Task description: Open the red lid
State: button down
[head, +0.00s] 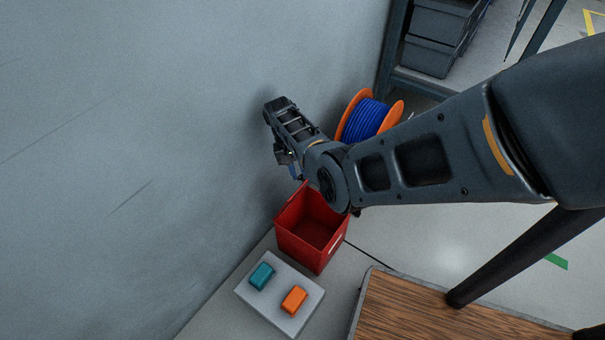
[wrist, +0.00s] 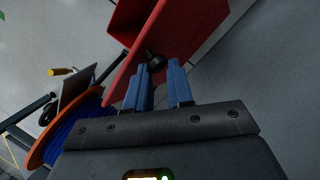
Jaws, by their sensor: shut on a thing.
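The red box (head: 312,232) stands on the floor by the wall in the head view, its top uncovered and its inside visible. In the wrist view a broad red panel, which looks like the lid (wrist: 200,25), fills the upper middle. A dark knob (wrist: 155,66) sits at its face. My gripper (wrist: 159,72) has its blue fingers on either side of the knob, shut on it. In the head view my gripper (head: 291,163) is above the box's back edge, partly hidden by my wrist. The lid is hard to make out there.
A grey panel (head: 285,312) with a teal button (head: 261,275) and an orange button (head: 294,300) lies in front of the box. A blue cable spool (head: 366,118) stands behind. A wooden surface (head: 430,312) is at lower right. The wall (head: 150,130) is close on the left.

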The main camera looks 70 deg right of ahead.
jog(key=shift+a+f, duration=0.7)
jog(key=shift+f, duration=0.1)
jog(key=c, duration=1)
grip_release()
notch_tip(320, 180, up, 5)
jog(key=p, duration=0.3)
jog(key=shift+s+d+r, duration=0.1)
jog(key=shift+d+r, duration=0.05)
jog(key=s+d+r+p, duration=0.1)
jog(key=s+d+r, duration=0.1)
jog(key=s, duration=0.1)
jog(key=s+d+r+p, duration=0.1)
jog(key=s+d+r, duration=0.1)
jog(key=s, duration=0.1)
jog(key=s+d+r+p, duration=0.1)
jog(key=s+d+r, duration=0.1)
jog(key=s, duration=0.1)
jog(key=shift+s+r, duration=0.15)
jog(key=shift+s, duration=0.2)
